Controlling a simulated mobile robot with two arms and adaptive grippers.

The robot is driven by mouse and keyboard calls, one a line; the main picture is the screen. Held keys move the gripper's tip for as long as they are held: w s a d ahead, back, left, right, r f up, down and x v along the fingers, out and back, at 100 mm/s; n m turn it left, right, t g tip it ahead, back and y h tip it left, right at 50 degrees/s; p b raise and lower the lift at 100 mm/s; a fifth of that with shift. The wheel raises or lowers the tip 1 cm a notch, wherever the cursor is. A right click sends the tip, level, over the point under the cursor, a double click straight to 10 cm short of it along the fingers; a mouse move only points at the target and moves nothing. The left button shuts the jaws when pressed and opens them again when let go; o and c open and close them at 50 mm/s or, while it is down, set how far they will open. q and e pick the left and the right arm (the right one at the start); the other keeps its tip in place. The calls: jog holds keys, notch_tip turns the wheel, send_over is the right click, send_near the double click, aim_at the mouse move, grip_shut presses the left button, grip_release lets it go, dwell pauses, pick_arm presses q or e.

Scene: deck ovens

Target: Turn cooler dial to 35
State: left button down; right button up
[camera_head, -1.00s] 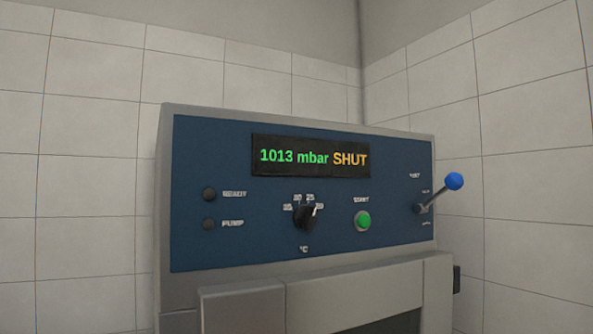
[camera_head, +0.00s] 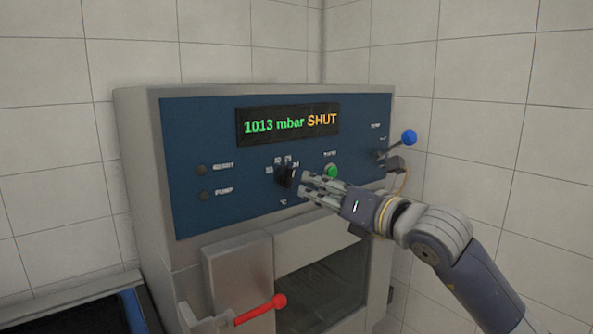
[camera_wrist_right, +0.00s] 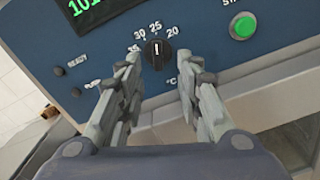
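The cooler dial is a black knob (camera_head: 285,176) on the blue panel (camera_head: 225,135), above a °C mark. In the right wrist view the dial (camera_wrist_right: 157,54) has marks 20, 25, 30 and 35 around it, and its white pointer line points up, about at 25. My right gripper (camera_head: 303,186) is in front of the panel, just right of the dial in the head view. In the wrist view its fingers (camera_wrist_right: 157,78) are open, with the dial framed between and beyond the tips. I see no contact. My left gripper is not in view.
The display (camera_head: 288,124) reads 1013 mbar SHUT. A green button (camera_head: 331,171) sits close right of the dial, beside my right fingers. A blue-knobbed lever (camera_head: 409,138) sticks out at the panel's right.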

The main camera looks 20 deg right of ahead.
aim_at(292, 178)
jog(key=p+x, duration=0.2)
jog(key=x, duration=0.4)
jog(key=shift+a+r, duration=0.2)
jog(key=shift+w+a+f+p, duration=0.15)
jog(key=shift+w+p, duration=0.25)
jog(key=shift+w, duration=0.2)
grip_shut()
